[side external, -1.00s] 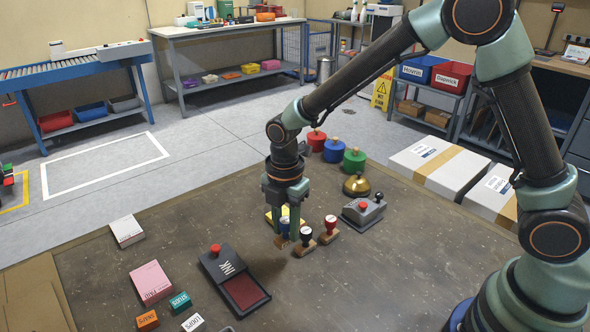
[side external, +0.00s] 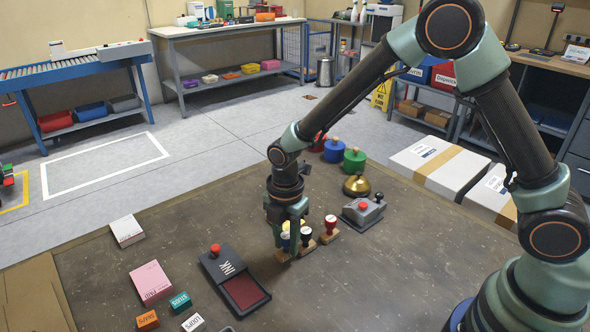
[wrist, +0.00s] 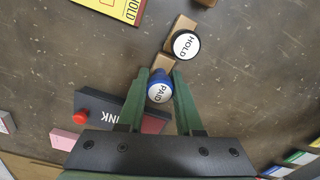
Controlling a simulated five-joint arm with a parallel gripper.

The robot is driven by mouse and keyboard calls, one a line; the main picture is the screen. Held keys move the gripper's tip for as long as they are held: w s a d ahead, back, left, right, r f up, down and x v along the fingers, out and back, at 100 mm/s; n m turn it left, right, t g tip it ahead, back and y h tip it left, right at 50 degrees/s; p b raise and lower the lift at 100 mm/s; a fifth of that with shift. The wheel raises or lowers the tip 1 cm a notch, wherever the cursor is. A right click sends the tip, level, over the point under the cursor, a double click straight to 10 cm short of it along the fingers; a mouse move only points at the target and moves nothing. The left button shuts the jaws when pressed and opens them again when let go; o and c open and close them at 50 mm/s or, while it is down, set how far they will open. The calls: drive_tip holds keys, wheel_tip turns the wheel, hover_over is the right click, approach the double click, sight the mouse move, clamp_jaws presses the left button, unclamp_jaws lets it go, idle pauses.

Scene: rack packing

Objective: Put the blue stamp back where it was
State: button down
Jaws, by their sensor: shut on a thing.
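The blue stamp (wrist: 160,88), its round top marked PAID, is between the two fingers of my gripper (wrist: 159,76) in the wrist view. In the side view my gripper (side external: 287,246) points down and is shut on the stamp. The fingers mostly hide the stamp there, and its wooden base shows low beneath them. I cannot tell whether the base touches the table. The black stamp marked HOLD (wrist: 186,44) stands close beside it, and also shows in the side view (side external: 306,234). A red-topped stamp (side external: 331,223) stands to the right of that.
An open ink pad (side external: 244,291) lies in front left of my gripper. A yellow HOLD pad (wrist: 118,8) lies behind the stamps. A grey device (side external: 363,212) and a brass bell (side external: 356,185) stand to the right.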

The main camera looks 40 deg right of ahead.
sight(286, 235)
drive_tip(key=c, duration=0.6)
unclamp_jaws()
wheel_tip(286, 235, up, 12)
drive_tip(key=r, duration=0.1)
drive_tip(key=shift+s+d+r+m+t, duration=0.95)
drive_tip(key=shift+s+d+r+m, duration=0.85)
drive_tip(key=shift+m, duration=1.8)
drive_tip(key=shift+s+d+r+m+t, duration=1.05)
drive_tip(key=shift+s+d+m, duration=1.35)
drive_tip(key=shift+m, duration=1.2)
drive_tip(key=shift+s+d+r+m+t, duration=0.8)
drive_tip(key=shift+s+d+r+m, duration=0.8)
drive_tip(key=shift+d+m, duration=1.5)
drive_tip(key=shift+a+m, duration=0.5)
drive_tip(key=shift+a, duration=0.05)
